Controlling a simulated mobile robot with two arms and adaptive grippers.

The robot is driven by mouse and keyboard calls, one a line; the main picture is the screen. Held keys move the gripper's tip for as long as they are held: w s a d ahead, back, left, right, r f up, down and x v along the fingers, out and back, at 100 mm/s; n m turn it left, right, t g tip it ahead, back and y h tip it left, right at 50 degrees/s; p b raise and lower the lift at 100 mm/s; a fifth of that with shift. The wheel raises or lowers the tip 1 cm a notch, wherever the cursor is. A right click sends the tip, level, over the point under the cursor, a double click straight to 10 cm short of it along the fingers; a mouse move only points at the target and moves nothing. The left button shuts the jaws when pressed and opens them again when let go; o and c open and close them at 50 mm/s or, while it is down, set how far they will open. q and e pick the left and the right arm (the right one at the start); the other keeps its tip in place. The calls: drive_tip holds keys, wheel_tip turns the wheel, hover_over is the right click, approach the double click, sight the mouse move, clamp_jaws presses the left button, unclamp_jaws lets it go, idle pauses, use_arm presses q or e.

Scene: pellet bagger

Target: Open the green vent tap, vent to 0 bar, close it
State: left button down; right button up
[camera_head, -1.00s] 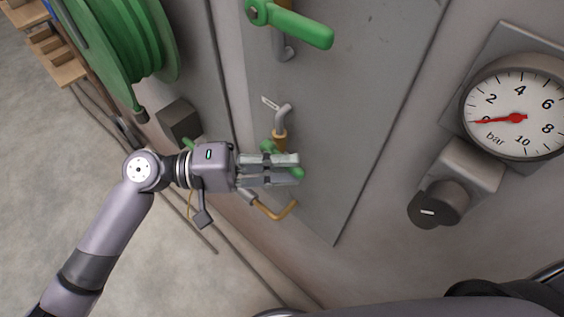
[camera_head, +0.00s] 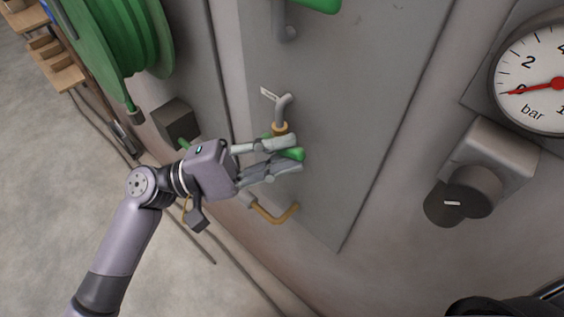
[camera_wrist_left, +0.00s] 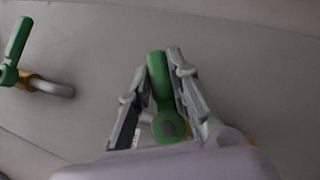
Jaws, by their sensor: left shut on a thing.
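The lower green tap lever (camera_head: 291,154) sits on a brass and grey pipe fitting on the grey panel. My left gripper (camera_head: 298,154) is shut on this lever, one finger on each side, with the lever's end showing at the fingertips. In the left wrist view the lever (camera_wrist_left: 161,88) stands between the two fingers, its round pivot near the palm. The gauge (camera_head: 545,70) is cut off at the right edge; its red needle points left, below the 2, at about 0, where the mark is covered. My right gripper is not in view.
A second green lever (camera_head: 318,4) is at the top edge, also in the left wrist view (camera_wrist_left: 16,50). A dark knob (camera_head: 470,192) is under the gauge. A green hose reel (camera_head: 120,45) is at upper left. A bent brass pipe (camera_head: 272,213) lies below the gripper.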

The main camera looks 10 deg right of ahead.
use_arm(q)
drive_tip(key=shift+w+a+r+n+t+h+b, duration=0.1)
drive_tip(key=shift+r+n+t+h+b, duration=0.1)
drive_tip(key=shift+n+t+h+b, duration=0.55)
drive_tip(key=shift+r+n+g, duration=0.1)
drive_tip(key=shift+n+g, duration=0.15)
drive_tip(key=shift+n, duration=0.2)
drive_tip(key=c, duration=1.5)
unclamp_jaws()
drive_tip(key=v, duration=1.2)
